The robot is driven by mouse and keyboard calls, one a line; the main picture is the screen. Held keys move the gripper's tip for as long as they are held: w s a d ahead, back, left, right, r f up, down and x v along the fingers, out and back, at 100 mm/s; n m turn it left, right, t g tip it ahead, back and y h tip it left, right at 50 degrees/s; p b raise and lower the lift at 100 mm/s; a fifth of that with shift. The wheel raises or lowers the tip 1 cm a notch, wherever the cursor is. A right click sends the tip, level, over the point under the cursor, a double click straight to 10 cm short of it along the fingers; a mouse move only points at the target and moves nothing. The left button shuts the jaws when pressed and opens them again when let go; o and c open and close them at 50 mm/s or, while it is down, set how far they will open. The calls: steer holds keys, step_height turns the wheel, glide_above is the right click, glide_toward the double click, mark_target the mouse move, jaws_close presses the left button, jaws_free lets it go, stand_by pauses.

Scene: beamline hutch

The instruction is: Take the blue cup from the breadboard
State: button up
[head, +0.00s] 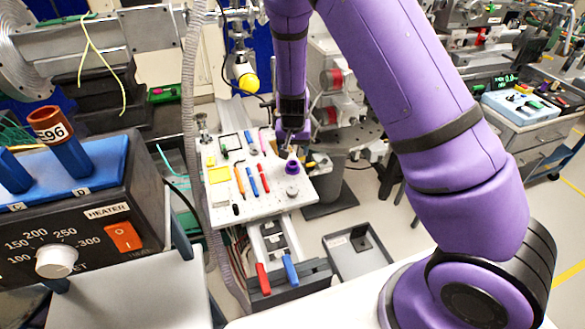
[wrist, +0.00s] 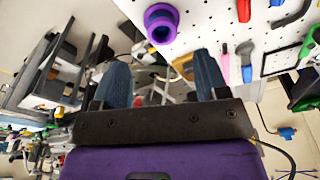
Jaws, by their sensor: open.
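A small violet-blue cup-like piece (head: 292,167) with a flared rim stands near the right edge of the white perforated breadboard (head: 222,206). It looks more purple than plain blue, and I see no other cup on the board. In the wrist view the same cup (wrist: 161,23) is at the top, beyond my fingertips, with its dark round opening showing. My gripper (head: 290,138) is just behind the cup in the head view. In the wrist view my gripper (wrist: 161,72) has its two dark blue fingers spread, with nothing held between them.
Several pens and tools, including a red one (head: 265,178) and a blue one (head: 252,187), lie left of the cup. A yellow square (head: 219,174) is on the board's left. A heater box (head: 110,205) stands at the left. A grey tray (head: 362,254) lies below right of the board.

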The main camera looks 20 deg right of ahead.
mark_target(293, 164)
steer(key=f, duration=0.2)
steer(key=w+f, duration=0.1)
steer(key=f, duration=0.5)
steer(key=shift+w+d, duration=0.15)
steer(key=shift+w, duration=0.1)
steer(key=shift+s, duration=0.1)
steer(key=c, duration=1)
